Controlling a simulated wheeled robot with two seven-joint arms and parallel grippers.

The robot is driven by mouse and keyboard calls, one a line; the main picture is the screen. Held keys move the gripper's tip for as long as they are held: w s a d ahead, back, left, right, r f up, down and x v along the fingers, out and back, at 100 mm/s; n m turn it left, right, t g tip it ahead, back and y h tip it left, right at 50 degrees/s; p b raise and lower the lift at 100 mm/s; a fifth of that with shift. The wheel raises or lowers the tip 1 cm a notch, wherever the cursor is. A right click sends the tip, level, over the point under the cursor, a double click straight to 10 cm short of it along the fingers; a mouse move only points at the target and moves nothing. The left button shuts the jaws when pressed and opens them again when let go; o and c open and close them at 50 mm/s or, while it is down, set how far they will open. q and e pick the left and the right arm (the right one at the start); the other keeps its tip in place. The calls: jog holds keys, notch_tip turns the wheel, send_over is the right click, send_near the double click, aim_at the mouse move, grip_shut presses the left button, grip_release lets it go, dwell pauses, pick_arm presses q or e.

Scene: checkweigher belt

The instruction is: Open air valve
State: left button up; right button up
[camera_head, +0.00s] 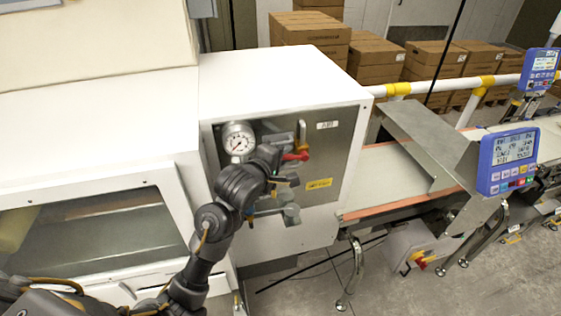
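The air panel is a grey recessed plate (343,157) on the front of a white cabinet (272,82), with a small label (327,125) at its upper right. A red valve handle (298,156) sits near the panel's middle, and a round white pressure gauge (239,138) is to its left. My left arm reaches up from the lower left. My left gripper (288,179) is in front of the panel, just below and left of the red handle. Its fingers are small and dark, so whether they touch the handle is unclear. My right gripper is out of view.
A yellow label (319,183) is on the panel at right. A conveyor belt (385,172) with a metal guard (425,140) runs off right, past a blue display (508,160). Cardboard boxes (375,62) stand behind.

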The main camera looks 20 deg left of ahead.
pick_arm(q)
jog(key=shift+r, duration=0.15)
jog(key=shift+f+n+t+h, duration=0.4)
jog(key=shift+f+n+t, duration=0.4)
jog(key=shift+f+t, duration=0.15)
jog(key=b+v, duration=0.3)
jog(key=v, duration=0.8)
notch_tip(320, 180, down, 31)
jog(key=w+a+m+g+y+b, duration=0.1)
jog(key=a+m+g+b, duration=0.1)
jog(key=m+g+b, duration=0.3)
jog(key=shift+w+a+m+y, duration=0.2)
jog(key=shift+w+m+y, duration=0.15)
jog(key=shift+m, duration=0.45)
